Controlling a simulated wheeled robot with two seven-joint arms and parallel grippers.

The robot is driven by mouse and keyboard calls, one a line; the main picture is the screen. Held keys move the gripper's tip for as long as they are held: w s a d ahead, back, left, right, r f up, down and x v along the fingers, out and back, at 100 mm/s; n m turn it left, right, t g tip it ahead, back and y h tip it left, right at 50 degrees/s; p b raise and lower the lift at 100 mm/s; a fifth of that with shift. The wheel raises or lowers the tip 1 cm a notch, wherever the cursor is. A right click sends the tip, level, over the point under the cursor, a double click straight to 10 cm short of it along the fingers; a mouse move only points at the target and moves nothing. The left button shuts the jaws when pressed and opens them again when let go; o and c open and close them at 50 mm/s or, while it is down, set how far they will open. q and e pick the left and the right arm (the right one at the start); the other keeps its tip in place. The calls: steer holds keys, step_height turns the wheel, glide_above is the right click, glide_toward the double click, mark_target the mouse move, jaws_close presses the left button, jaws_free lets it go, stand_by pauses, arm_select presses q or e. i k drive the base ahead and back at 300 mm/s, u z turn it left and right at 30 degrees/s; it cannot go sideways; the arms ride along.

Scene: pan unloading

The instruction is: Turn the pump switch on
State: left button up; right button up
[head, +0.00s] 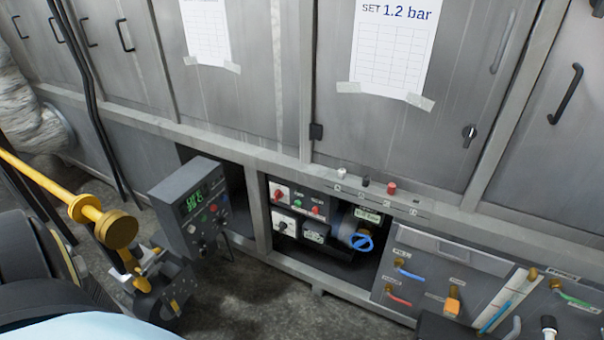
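The open bay under the cabinet doors holds two rotary switches on white plates, and their labels are too small to read. The upper switch (280,194) has a red knob, and the lower switch (284,225) has a dark knob. I cannot tell which is the pump switch, or its setting. A dark grey mechanism with yellow marks, which appears to be my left gripper (162,284), is at lower left, below the control box and apart from both switches. Its fingers are not clear. My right gripper is not in view.
A grey control box (192,209) with a green display stands left of the bay. A blue valve wheel (360,242) is at the bay's right. A yellow rod with a round end (118,230) crosses the lower left. A panel (450,268) with hoses is at right.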

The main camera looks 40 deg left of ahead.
mark_target(278, 194)
steer(key=i, duration=0.55)
steer(key=u, duration=2.55)
